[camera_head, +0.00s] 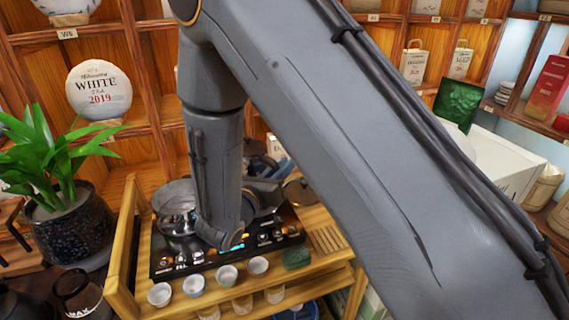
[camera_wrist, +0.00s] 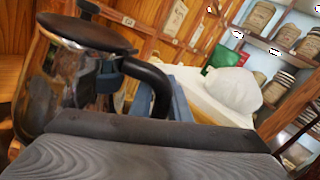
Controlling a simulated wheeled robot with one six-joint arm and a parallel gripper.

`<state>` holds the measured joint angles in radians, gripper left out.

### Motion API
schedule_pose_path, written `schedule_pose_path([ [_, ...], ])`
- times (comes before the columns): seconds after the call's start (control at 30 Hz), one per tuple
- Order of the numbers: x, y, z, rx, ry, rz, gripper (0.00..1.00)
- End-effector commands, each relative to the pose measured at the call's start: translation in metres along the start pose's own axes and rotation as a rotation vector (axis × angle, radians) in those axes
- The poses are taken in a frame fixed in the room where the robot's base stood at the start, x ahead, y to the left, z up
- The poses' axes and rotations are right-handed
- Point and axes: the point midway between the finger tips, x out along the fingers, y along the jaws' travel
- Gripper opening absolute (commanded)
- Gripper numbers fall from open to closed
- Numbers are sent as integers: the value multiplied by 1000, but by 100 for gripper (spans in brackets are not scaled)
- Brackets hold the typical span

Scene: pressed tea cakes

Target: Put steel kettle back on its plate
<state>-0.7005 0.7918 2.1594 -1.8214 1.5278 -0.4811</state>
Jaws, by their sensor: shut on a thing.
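The steel kettle (camera_wrist: 62,85) fills the left of the wrist view, with a shiny body, a dark lid and a black curved handle (camera_wrist: 157,82). My gripper (camera_wrist: 140,88), with blue fingers, is shut on the kettle's handle. In the head view my gripper (camera_head: 283,166) is over the back right of the tea tray, mostly hidden by my arm. The black panel (camera_head: 163,262) with controls lies on the wooden tray. My arm covers most of the panel, so the kettle's plate and the gap below the kettle cannot be made out.
A shiny steel pot (camera_head: 174,222) stands at the panel's left. Several small cups (camera_head: 194,286) line the tray's front edge. A green block (camera_head: 296,258) sits at the right front. A potted plant (camera_head: 65,222) stands left; shelves rise behind. A white box (camera_head: 500,170) is at right.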

Motion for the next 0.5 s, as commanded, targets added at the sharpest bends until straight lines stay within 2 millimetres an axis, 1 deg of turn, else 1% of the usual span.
schedule_pose_path([
  [0.5,2,12,-41,2,-1,-5,0],
])
